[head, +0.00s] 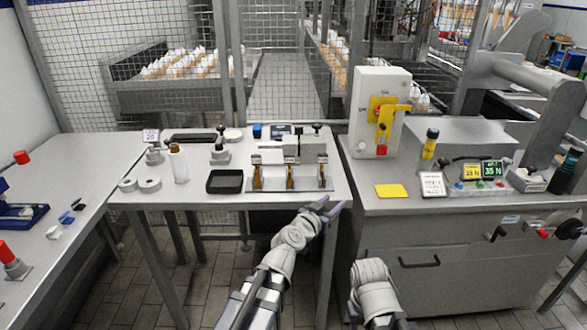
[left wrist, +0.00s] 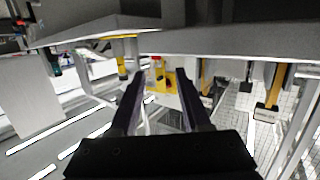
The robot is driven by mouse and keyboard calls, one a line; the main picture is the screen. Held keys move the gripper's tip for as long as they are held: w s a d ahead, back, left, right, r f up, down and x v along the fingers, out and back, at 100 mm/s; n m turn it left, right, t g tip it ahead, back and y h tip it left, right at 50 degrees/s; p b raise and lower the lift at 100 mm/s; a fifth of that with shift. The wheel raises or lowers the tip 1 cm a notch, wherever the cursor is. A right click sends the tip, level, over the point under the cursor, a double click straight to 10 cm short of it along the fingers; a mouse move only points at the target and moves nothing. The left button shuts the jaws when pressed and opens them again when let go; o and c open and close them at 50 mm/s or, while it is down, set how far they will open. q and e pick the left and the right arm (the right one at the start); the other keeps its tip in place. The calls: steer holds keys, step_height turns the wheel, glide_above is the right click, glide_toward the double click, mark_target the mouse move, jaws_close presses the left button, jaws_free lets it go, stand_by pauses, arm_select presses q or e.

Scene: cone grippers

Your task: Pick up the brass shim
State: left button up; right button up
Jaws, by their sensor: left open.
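I cannot make out a separate brass shim for certain in either view. Brass-coloured upright pieces stand in a row on a metal fixture (head: 275,186) on the middle table; the left one (head: 258,178), the middle one (head: 290,177) and the right one (head: 322,174) show in the head view. My left gripper (head: 331,207) is open and empty, at the table's front right corner, just in front of the fixture. In the left wrist view its two dark fingers (left wrist: 160,82) are spread with nothing between them. My right arm's wrist shows at the bottom, but its gripper does not.
A narrow gap separates table and bench.

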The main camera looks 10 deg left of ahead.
mark_target(290, 173)
arm_select(q)
steer(key=a+r+n+y, duration=0.1)
steer(key=a+n+y, duration=0.1)
steer(key=a+y, duration=0.1)
steer(key=w+a+r+n+t+y, duration=0.1)
steer(key=a+r+n+y, duration=0.1)
steer(key=a, duration=0.3)
steer(key=a+r+n+t+y, duration=0.1)
steer(key=a+n+y, duration=0.1)
steer(key=a+y, duration=0.2)
steer(key=shift+w+r+y+p, duration=0.15)
steer(key=shift+r+y+p, duration=0.1)
steer(key=shift+y+p, duration=0.05)
steer(key=shift+a+n+y, duration=0.3)
steer(key=shift+n, duration=0.1)
steer(key=shift+x, duration=3.9)
steer(key=shift+d, duration=0.15)
steer(key=shift+c, duration=0.3)
jaws_close()
